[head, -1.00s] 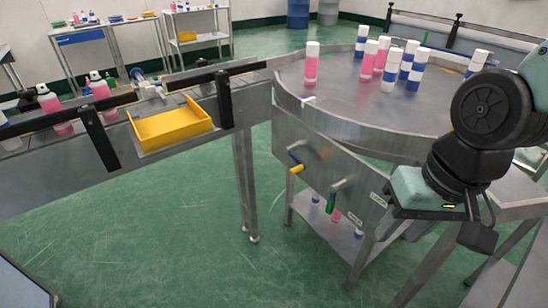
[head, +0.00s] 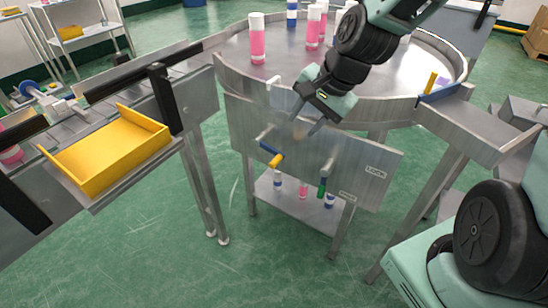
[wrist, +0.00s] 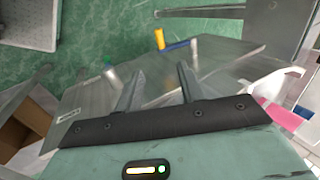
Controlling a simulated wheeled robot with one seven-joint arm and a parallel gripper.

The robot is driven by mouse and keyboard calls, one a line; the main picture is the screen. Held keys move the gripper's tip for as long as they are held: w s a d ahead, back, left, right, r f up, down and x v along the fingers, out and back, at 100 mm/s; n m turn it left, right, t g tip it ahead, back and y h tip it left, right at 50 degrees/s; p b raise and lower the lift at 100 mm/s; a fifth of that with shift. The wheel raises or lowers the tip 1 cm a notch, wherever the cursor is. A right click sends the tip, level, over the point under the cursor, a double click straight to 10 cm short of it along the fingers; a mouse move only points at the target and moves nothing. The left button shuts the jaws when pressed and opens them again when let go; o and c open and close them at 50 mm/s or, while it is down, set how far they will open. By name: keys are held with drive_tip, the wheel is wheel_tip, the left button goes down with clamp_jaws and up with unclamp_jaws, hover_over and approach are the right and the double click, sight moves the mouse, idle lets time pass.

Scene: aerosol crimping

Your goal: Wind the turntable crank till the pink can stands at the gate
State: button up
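The round steel turntable (head: 400,75) carries several white-capped cans. A pink can (head: 257,42) stands near its left rim, close to a small white tab (head: 275,82) that may mark the gate. More pink cans (head: 314,30) and a blue-banded can (head: 292,12) stand behind, partly cut off or hidden by my arm. A crank with a blue arm and yellow handle (head: 272,156) sits on the front panel. It also shows in the wrist view (wrist: 160,39). My gripper (head: 306,118) is open and empty, above and right of the crank; its fingers are apart in the wrist view (wrist: 156,78).
A green-handled lever (head: 324,178) is on the same panel, right of the crank, near a LOCK label (head: 375,170). A conveyor with a yellow tray (head: 110,150) is at left. Cans stand on the shelf (head: 265,195) below. A steel side chute (head: 460,125) is at right.

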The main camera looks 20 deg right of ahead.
sight(277, 160)
drive_tip(key=b+x, duration=0.3)
drive_tip(key=x, duration=1.2)
drive_tip(key=shift+f, duration=0.2)
clamp_jaws()
